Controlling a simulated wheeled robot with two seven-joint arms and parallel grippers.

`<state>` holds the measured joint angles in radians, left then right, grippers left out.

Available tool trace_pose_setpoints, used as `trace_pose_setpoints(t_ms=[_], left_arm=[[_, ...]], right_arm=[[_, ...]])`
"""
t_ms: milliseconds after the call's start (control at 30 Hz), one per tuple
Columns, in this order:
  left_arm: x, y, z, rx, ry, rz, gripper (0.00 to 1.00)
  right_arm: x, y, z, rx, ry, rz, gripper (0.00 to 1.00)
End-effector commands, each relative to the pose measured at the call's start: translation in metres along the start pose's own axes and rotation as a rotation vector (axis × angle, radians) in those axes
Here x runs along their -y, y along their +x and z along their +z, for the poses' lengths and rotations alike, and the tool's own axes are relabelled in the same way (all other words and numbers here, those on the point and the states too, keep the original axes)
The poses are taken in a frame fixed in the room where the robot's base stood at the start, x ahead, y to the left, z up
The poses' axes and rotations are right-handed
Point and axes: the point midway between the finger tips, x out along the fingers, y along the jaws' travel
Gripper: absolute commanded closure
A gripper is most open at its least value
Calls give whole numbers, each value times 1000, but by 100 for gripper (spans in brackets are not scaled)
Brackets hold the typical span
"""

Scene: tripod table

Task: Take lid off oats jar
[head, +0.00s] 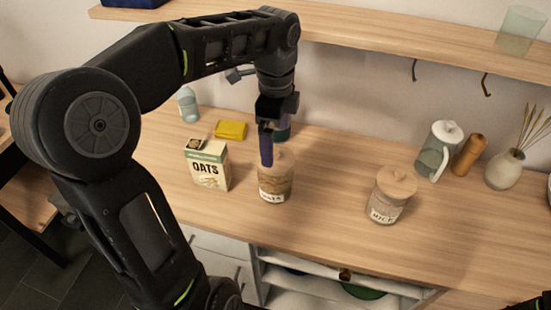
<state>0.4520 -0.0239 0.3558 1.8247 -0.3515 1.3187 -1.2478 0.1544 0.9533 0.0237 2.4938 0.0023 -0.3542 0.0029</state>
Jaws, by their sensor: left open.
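The oats jar (274,186) stands upright on the wooden counter, a clear jar with tan contents and a pale label. Its wooden lid (284,161) appears to be on top, partly hidden behind my gripper. My left gripper (267,160) points down right at the lid, with a purple finger in front of it. It is open; I cannot tell whether it touches the lid. Only a dark part of my right arm shows in the bottom right corner, and its gripper is out of view.
An oats carton (208,168) stands just left of the jar. A rice jar (390,196) with a wooden lid stands to the right. A yellow box (230,130) and a bottle (188,106) are behind. A wall shelf (400,45) overhangs the back. Counter between the jars is clear.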

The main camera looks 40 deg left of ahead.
Motion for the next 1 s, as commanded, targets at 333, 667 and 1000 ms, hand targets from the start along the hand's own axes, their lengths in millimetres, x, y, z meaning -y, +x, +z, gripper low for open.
trace_pose_setpoints(t_ms=[333,667,1000], left_arm=[[0,44,1,1,0,4,0],[1,50,0,0,0,1,0],[1,50,0,0,0,1,0]], right_arm=[[2,-8,1,3,2,3,64],[2,-8,1,3,2,3,64],[2,-8,1,3,2,3,64]])
